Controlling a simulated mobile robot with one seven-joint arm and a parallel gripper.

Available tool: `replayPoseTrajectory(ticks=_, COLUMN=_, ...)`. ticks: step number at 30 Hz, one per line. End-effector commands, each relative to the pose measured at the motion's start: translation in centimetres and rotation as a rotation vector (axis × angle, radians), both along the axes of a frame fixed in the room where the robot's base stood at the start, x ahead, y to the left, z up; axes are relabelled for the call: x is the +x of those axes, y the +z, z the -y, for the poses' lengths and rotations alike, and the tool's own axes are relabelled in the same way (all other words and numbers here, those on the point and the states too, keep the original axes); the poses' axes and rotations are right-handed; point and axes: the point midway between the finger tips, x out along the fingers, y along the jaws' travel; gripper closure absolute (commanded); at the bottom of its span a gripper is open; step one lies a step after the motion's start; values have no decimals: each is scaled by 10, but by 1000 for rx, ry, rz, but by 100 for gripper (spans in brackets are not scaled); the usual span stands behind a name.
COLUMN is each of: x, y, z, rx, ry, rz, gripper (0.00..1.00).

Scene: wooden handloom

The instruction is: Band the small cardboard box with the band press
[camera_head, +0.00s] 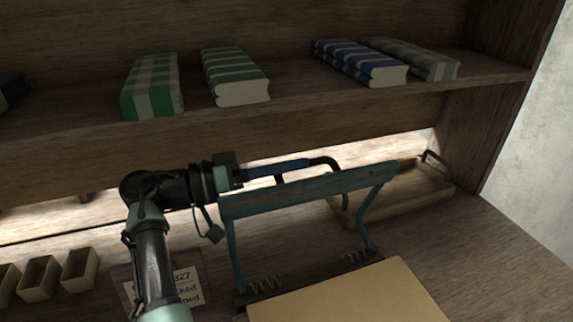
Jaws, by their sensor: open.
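The band press (310,188) is a teal frame with a wide flat crossbar, two side arms and coil springs at its foot. Its crossbar is raised above the bench. A dark blue grip (278,168) on a bent black rod shows just behind the crossbar. A flat tan cardboard-coloured surface (350,296) lies in front of the press, cut off by the lower edge; I cannot tell if it is the small box. My gripper (238,175) is open at the crossbar's left end, beside the blue grip. Its fingertips are hard to make out, and contact cannot be told.
A wooden tray (435,203) with a dark handle stands behind the press at right. Small open bins (80,270) and a printed card (187,286) are at lower left. A shelf (300,106) with folded striped cloths (235,77) runs above. The bench at lower right is clear.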

Motion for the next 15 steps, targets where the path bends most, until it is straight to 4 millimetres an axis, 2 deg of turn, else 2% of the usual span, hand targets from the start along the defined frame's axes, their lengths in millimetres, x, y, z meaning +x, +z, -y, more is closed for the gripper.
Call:
replayPoseTrajectory(ticks=2, x=0, y=0, z=0, rx=0, ry=0, rz=0, gripper=53)
replayPoseTrajectory(ticks=10, x=0, y=0, z=-1, rx=0, ry=1, rz=-1, gripper=100)
replayPoseTrajectory(ticks=15, x=0, y=-1, z=-1, rx=1, ry=1, rz=-3, gripper=100)
